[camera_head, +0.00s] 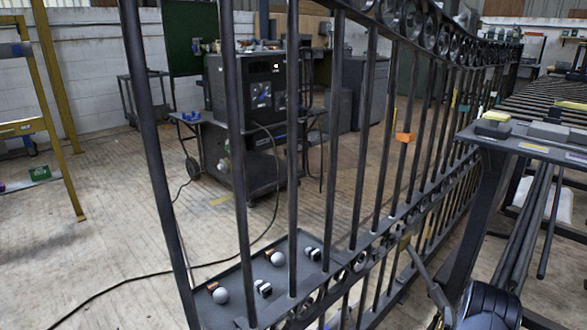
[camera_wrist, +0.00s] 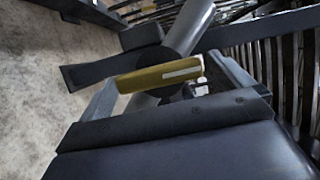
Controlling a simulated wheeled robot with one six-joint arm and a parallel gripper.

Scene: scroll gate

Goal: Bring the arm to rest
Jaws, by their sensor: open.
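My gripper (camera_wrist: 163,70) shows in the wrist view, with its two pale fingers apart on either side. An olive-yellow block (camera_wrist: 160,77) with a pale stripe lies across the space between them. Whether the fingers touch it is unclear. A grey cylindrical bar (camera_wrist: 190,25) and a dark flat bar lie behind the block. In the head view, a small olive-yellow piece (camera_head: 404,241) sits at the dark scroll gate (camera_head: 330,150). Part of my dark arm shows low at the right, and the fingers are hard to make out there.
A dark tray (camera_head: 240,275) with balls and small blocks lies behind the bars. A bench (camera_head: 520,143) with blocks stands at the right. A cable (camera_head: 130,285) crosses the mostly open floor at left.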

